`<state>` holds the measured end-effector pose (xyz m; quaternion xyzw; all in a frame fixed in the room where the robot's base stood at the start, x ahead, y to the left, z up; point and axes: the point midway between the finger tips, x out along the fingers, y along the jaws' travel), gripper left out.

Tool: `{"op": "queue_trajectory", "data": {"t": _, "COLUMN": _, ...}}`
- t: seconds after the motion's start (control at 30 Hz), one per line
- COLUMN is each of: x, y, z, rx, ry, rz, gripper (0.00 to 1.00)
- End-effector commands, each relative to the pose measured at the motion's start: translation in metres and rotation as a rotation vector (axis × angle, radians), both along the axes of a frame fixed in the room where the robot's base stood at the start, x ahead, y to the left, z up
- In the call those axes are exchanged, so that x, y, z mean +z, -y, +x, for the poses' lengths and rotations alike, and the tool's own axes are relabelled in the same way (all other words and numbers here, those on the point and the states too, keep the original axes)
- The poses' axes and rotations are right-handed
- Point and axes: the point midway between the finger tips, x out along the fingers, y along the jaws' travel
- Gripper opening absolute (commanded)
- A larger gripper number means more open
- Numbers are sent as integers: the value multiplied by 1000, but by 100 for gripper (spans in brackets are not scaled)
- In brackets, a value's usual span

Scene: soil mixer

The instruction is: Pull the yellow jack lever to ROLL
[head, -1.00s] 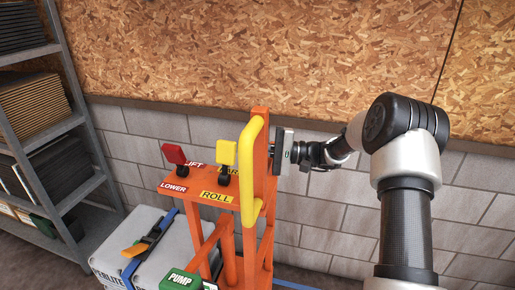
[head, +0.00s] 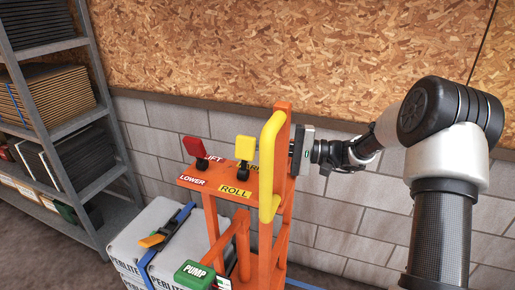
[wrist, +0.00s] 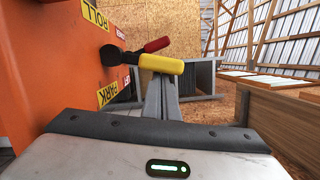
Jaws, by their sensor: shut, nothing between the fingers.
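The yellow jack lever (head: 246,148) stands roughly upright on the orange panel, between the ROLL label (head: 235,190) and a partly hidden PARK label. In the wrist view the yellow lever (wrist: 161,64) lies across the picture, with ROLL (wrist: 94,16) above and PARK (wrist: 107,93) below. My gripper (wrist: 168,92) is shut and empty, its fingertips close to the yellow handle on the PARK side. I cannot tell whether they touch it. In the head view my gripper's body (head: 303,150) is right of the orange post, which hides the fingers.
A red lever (head: 194,147) stands left of the yellow one, near LOWER. The orange post (head: 284,125) and yellow grab bar (head: 267,165) stand between lever and arm. A green PUMP block (head: 194,273), a PERLITE load (head: 150,245) and a shelf (head: 60,125) are nearby.

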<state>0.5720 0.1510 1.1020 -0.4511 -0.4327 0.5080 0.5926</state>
Motion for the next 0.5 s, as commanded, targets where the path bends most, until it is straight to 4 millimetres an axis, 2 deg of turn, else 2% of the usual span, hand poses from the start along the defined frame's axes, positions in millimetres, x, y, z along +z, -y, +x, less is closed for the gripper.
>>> {"op": "queue_trajectory", "data": {"t": 0.5, "x": 9, "y": -10, "z": -28, "rx": 0, "ry": 366, "rz": -134, "gripper": 0}}
